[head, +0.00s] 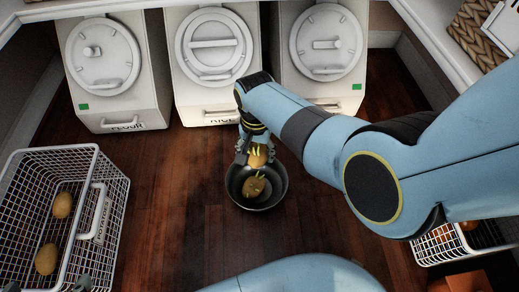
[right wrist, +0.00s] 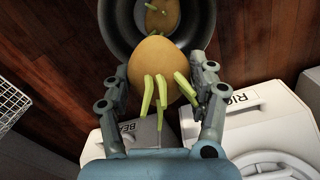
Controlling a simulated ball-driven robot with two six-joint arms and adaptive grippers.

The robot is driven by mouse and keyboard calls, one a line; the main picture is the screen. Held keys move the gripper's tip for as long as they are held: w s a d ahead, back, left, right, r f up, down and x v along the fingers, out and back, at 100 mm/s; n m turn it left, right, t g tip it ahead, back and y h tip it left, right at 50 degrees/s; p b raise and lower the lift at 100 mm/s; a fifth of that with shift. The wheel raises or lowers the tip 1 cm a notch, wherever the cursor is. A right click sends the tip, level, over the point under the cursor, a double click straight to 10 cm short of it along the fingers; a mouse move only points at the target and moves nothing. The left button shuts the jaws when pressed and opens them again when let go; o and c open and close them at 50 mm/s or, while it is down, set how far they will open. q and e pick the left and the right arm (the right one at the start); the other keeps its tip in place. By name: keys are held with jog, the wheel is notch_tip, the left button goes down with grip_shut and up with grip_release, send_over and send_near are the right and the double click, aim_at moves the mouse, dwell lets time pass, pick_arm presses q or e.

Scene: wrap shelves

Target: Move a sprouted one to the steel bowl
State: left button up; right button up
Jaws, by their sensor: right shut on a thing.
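My right gripper (head: 256,150) is shut on a sprouted potato (right wrist: 158,68), with its fingers on both sides. Several green sprouts stick out of this potato toward the wrist camera. It also shows in the head view (head: 257,160), at the far side of the dark steel bowl (head: 262,205), and appears to be above it. The bowl's rim also shows in the right wrist view (right wrist: 106,25). A second sprouted potato (head: 253,188) lies inside the bowl. My left gripper (head: 46,285) barely shows at the bottom left edge; its tips look apart.
A white wire basket (head: 97,165) at the left holds potatoes without visible sprouts (head: 62,205). White bins (head: 115,70) line the back, one marked RICE (head: 215,60). Another wire basket (head: 440,245) stands at the right. The wooden floor left of the bowl is clear.

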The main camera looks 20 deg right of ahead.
aim_at(257, 159)
jog(key=shift+s+f+b, duration=0.15)
jog(key=shift+f+b, duration=0.4)
jog(key=shift+f, duration=0.4)
jog(key=shift+f+b, duration=0.55)
jog(key=shift+f, duration=0.05)
notch_tip(257, 159, down, 2)
jog(key=shift+f+b, duration=0.1)
jog(key=shift+b, duration=0.9)
pick_arm(q)
jog(key=w+d+r+m+t+h, duration=0.1)
jog(key=w+d+r+t, duration=0.1)
jog(key=w+r+t, duration=0.6)
jog(key=shift+w+r+m+t+h, duration=0.35)
jog(key=shift+r+t, duration=0.75)
jog(key=shift+r, duration=1.8)
pick_arm(e)
jog(key=shift+f, duration=0.1)
jog(key=o, duration=1.3)
jog(key=shift+o, duration=0.2)
